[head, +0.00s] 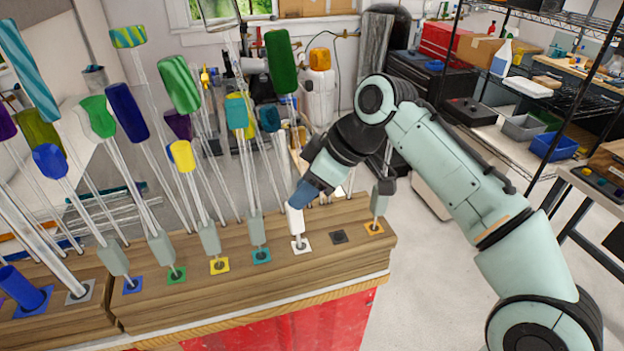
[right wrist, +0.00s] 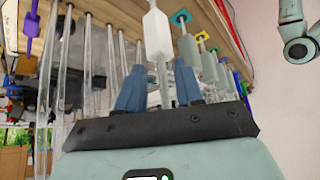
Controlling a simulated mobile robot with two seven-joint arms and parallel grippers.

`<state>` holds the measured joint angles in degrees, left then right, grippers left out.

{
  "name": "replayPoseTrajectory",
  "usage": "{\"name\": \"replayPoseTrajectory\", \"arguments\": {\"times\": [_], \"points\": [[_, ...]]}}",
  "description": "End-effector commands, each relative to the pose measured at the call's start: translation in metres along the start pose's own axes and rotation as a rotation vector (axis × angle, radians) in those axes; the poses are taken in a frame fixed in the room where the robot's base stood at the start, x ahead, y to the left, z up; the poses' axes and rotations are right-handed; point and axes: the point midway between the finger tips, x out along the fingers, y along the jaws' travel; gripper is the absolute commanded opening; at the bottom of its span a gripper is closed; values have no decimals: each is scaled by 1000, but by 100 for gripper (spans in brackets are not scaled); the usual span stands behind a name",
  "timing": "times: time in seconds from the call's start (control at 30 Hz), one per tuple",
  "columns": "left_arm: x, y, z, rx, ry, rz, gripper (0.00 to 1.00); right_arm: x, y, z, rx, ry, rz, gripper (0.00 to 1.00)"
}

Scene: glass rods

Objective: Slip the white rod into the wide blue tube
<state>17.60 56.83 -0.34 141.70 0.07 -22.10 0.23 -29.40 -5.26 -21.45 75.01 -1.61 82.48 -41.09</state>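The white rod (head: 296,222) stands in the wooden block at a white square, its white grip part low and its clear shaft rising above. My right gripper (head: 304,194) is just above the white part. In the right wrist view the white part (right wrist: 157,36) lies past the fingertips, and the thin shaft shows in the gap between the spread blue fingers (right wrist: 160,72), with space on both sides. A short wide blue tube (head: 22,288) stands tilted on a blue square at the lower left. My left gripper is not in view.
Several grey-gripped rods stand in a row left of the white rod, such as one at a teal square (head: 256,228). Another (head: 381,196) is at the orange square. Tall clear rods with coloured tops crowd the left.

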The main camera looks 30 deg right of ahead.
Motion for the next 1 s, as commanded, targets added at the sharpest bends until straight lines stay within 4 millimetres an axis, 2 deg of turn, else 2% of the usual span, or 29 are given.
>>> {"name": "replayPoseTrajectory", "arguments": {"times": [0.17, 0.5, 0.67, 1.0], "points": [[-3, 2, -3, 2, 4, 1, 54, -14, 1, -1, 1, 4, 4, 36], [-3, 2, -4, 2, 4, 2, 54, -85, -1, -2, 1, 4, 5, 36], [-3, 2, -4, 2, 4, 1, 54, -108, -1, -2, 2, 3, 4, 36], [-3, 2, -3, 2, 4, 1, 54, -132, -2, -1, 1, 1, 2, 36]]}}
